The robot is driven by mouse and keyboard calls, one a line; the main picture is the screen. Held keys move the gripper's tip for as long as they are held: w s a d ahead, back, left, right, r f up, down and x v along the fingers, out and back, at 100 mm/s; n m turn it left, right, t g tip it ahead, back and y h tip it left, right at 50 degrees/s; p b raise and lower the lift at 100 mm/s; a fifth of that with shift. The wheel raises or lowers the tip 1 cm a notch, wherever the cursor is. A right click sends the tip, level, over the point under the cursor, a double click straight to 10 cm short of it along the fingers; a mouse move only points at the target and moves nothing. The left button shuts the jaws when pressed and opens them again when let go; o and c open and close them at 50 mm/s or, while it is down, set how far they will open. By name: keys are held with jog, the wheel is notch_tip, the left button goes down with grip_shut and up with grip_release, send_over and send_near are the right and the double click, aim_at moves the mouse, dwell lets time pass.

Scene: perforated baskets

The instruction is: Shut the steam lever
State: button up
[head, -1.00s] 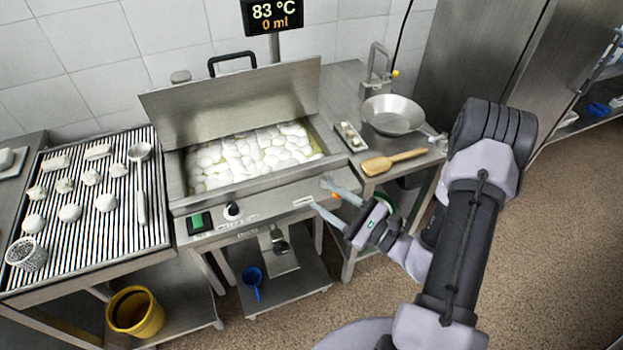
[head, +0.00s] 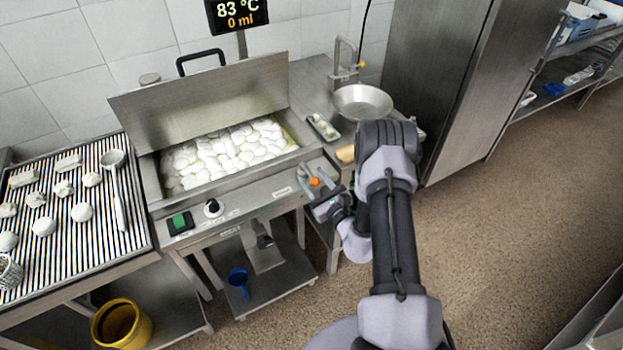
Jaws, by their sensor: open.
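A small orange knob (head: 315,182), which looks like the steam lever's handle, shows at the right end of the steel cooker's front panel (head: 252,200). The lever's shaft and its angle are too small and hidden to tell. My gripper (head: 314,174) is open, with its fingertips to either side of the orange knob in the picture. I cannot tell whether a finger touches it. The cooker's tank (head: 150,186) holds many white lumps, and its lid (head: 200,103) stands open.
A black dial (head: 213,208) and a green switch (head: 180,222) sit on the panel's left. A pan (head: 362,102) and a faucet (head: 343,62) are on the right counter. A slatted draining table (head: 60,265) stands left, with a yellow bucket (head: 120,325) below. Floor is free at right.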

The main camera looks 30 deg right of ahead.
jog(key=shift+w, duration=0.55)
jog(key=shift+c, duration=0.5)
grip_shut()
dwell(0.5)
